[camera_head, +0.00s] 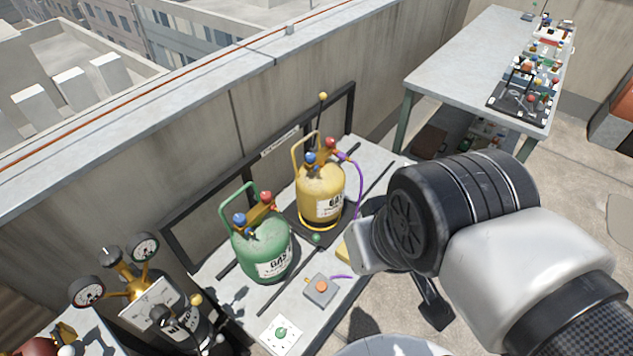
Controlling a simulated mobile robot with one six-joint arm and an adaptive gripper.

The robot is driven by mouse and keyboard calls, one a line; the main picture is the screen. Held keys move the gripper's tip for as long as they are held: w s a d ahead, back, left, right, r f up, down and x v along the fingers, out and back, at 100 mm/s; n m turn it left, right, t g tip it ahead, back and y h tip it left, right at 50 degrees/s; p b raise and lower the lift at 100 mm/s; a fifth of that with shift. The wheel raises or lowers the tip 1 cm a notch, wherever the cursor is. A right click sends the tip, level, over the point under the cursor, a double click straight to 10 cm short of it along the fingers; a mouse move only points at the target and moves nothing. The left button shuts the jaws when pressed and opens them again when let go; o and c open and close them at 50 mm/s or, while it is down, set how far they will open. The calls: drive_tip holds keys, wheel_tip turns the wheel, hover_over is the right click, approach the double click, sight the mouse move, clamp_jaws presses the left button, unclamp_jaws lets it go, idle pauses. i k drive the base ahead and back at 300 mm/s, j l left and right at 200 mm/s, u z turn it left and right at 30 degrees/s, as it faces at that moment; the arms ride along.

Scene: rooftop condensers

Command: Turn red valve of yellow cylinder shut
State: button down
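The yellow cylinder (320,196) stands upright on the low bench in the middle of the head view. Its red valve (330,143) is on top at the right, beside a blue valve (310,158). How far the red valve is turned cannot be told. My gripper (435,306) is mostly hidden behind my wrist; only a dark part shows below it, right of the cylinder and apart from it. Its fingers cannot be made out.
A green cylinder (262,248) with red and blue valves stands left of the yellow one. A purple hose (361,185) curves down at the yellow cylinder's right. A grey box with an orange button (321,290) lies in front. A concrete wall (200,140) rises behind.

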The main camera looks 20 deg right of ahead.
sight(330, 141)
drive_tip(key=i+l, duration=0.4)
drive_tip(key=i+l+u, duration=0.1)
drive_tip(key=i+l, duration=0.35)
drive_tip(key=l, duration=0.1)
